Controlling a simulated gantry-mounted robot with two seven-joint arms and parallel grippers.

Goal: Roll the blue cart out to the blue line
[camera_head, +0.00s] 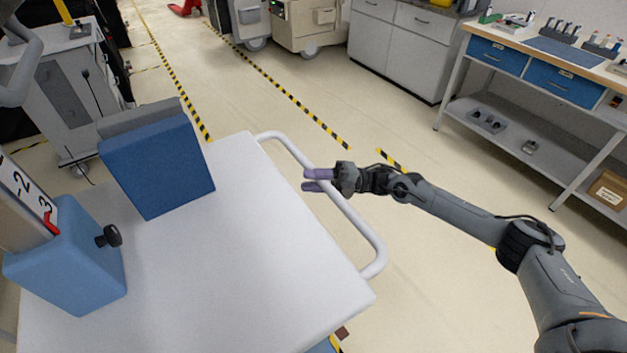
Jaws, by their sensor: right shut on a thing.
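A cart with a white top (250,262) fills the lower left. A small blue patch shows below its near right corner; the rest of its body is hidden under the top. A white tubular handle (362,228) runs along its right side. My right gripper (318,180), with purple fingertips, is shut on this handle near its middle, one finger above the other. The arm reaches in from the lower right. My left gripper is not in view. I cannot make out a blue line on the floor.
A blue block (160,168) and a blue device with a black knob (75,262) stand on the cart top. A workbench with blue drawers (560,85) is at right, grey cabinets (405,45) behind. Yellow-black tape (290,97) marks the pale floor, clear between cart and bench.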

